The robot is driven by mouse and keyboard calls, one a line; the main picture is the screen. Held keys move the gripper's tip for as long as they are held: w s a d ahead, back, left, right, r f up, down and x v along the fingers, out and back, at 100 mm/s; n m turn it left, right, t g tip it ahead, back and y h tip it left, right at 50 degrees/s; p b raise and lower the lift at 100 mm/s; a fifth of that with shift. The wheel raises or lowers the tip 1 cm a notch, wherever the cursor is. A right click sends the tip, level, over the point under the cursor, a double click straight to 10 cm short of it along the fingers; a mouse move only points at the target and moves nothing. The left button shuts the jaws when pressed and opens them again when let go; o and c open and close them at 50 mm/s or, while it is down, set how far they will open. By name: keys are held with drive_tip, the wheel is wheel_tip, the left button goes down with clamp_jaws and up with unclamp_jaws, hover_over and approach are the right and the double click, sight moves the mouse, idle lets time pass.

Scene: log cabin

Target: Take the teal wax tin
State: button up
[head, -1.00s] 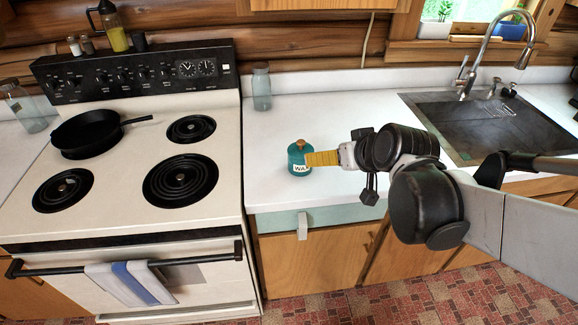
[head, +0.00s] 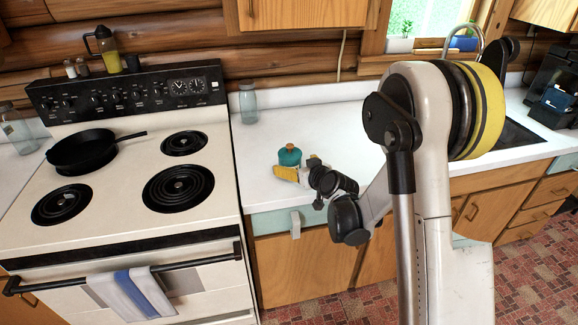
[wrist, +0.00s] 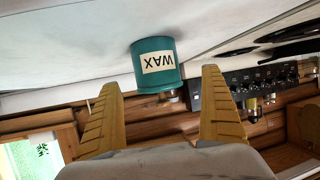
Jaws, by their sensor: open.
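The teal wax tin (head: 289,156), with a brown knob on its lid, stands upright on the white counter near the front edge, right of the stove. My gripper (head: 283,174) is at its front side, the yellow fingers covering the tin's lower part in the head view. In the wrist view, which is upside down, the tin (wrist: 154,70) shows its white WAX label between the lines of the two spread fingers. It appears just beyond or level with the fingertips (wrist: 160,84), with nothing gripped. Contact with the tin cannot be made out.
A glass jar (head: 248,103) stands farther back on the counter. The stove (head: 128,190), with a black skillet (head: 82,151) on it, is to the left. A sink (head: 520,140) is at the right, partly hidden by my arm. The counter around the tin is mostly clear.

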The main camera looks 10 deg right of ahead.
drive_tip(key=x, duration=0.2)
drive_tip(key=b+x, duration=0.1)
drive_tip(key=x, duration=0.1)
drive_tip(key=f+b+x, duration=0.1)
drive_tip(key=x, duration=0.2)
drive_tip(key=shift+s+d+r, duration=0.1)
drive_tip(key=shift+s+d, duration=0.1)
drive_tip(key=shift+d, duration=0.05)
drive_tip(key=shift+s+r, duration=0.1)
drive_tip(key=shift+c, duration=0.3)
drive_tip(key=c, duration=1.4)
